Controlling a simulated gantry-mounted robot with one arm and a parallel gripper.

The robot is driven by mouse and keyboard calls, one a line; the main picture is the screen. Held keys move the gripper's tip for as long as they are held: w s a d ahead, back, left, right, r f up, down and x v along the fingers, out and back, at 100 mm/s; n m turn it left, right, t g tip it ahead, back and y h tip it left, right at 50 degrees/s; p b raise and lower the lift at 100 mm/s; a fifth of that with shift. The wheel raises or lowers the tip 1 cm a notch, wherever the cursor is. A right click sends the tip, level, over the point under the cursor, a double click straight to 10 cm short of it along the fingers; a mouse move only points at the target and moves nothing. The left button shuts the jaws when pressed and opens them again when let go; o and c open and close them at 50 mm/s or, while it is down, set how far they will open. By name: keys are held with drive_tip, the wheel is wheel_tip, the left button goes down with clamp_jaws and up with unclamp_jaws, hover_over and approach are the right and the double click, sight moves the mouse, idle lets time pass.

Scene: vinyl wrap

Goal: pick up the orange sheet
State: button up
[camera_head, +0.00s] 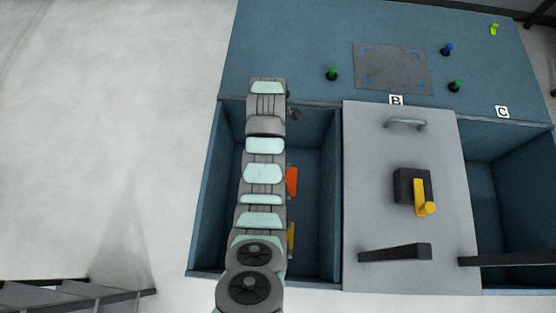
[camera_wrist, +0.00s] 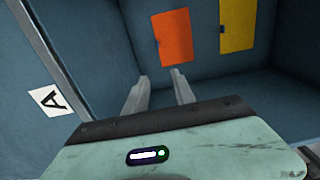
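The orange sheet (camera_head: 292,181) lies in the left blue compartment, partly hidden behind my arm in the head view. In the wrist view the orange sheet (camera_wrist: 173,37) shows as an upright rectangle beyond my fingertips. My gripper (camera_wrist: 160,78) has its two fingers apart with nothing between them. The fingertips point toward the compartment and appear short of the orange sheet, not touching it.
A yellow sheet (camera_wrist: 238,25) lies to the right of the orange one. A grey panel with a handle (camera_head: 405,123) covers the middle compartment. The right compartment (camera_head: 510,170) is open.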

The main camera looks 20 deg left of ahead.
drive_tip(key=f+b, duration=0.7)
drive_tip(key=f, duration=0.2)
drive_tip(key=f+b, duration=0.6)
drive_tip(key=f, duration=0.3)
drive_tip(key=f+b, duration=0.7)
drive_tip(key=f, duration=0.2)
drive_tip(key=shift+w+d+b, duration=0.1)
drive_tip(key=shift+w+b, duration=0.15)
drive_tip(key=shift+b, duration=0.05)
drive_tip(key=f+b, duration=0.1)
drive_tip(key=f, duration=0.1)
drive_tip(key=d+f+b, duration=0.1)
drive_tip(key=f, duration=0.1)
drive_tip(key=shift+w+f, duration=0.1)
drive_tip(key=shift+w, duration=0.1)
drive_tip(key=shift+f+b, duration=0.35)
drive_tip(key=shift+f, duration=0.05)
drive_tip(key=shift+a+r, duration=0.1)
drive_tip(key=shift+c, duration=0.2)
clamp_jaws()
